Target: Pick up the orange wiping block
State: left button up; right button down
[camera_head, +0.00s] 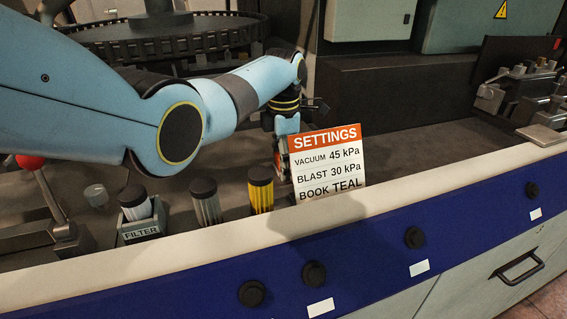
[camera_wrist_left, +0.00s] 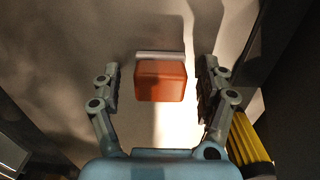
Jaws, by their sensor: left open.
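The orange wiping block (camera_wrist_left: 161,81) shows in the left wrist view, between the two fingers of my left gripper (camera_wrist_left: 157,78). The fingers are spread wide, with a gap to the block on both sides. In the head view my left gripper (camera_head: 283,135) points down behind the settings card (camera_head: 328,165), which partly covers it. I cannot make out the block in the head view; the card may hide it. My right gripper is not in view.
A pale strip (camera_wrist_left: 160,56) lies along the block's upper edge in the wrist view. A yellow black-capped cylinder (camera_head: 261,189) stands just left of the card; a grey one (camera_head: 206,201) and a filter holder (camera_head: 140,220) stand further left. Machinery (camera_head: 528,90) is at right.

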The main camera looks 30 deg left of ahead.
pick_arm(q)
jog(key=shift+c, duration=0.3)
jog(key=c, duration=1.2)
jog(key=shift+r, duration=0.1)
notch_tip(320, 180, up, 10)
jog(key=o, duration=0.4)
jog(key=shift+c, duration=1.3)
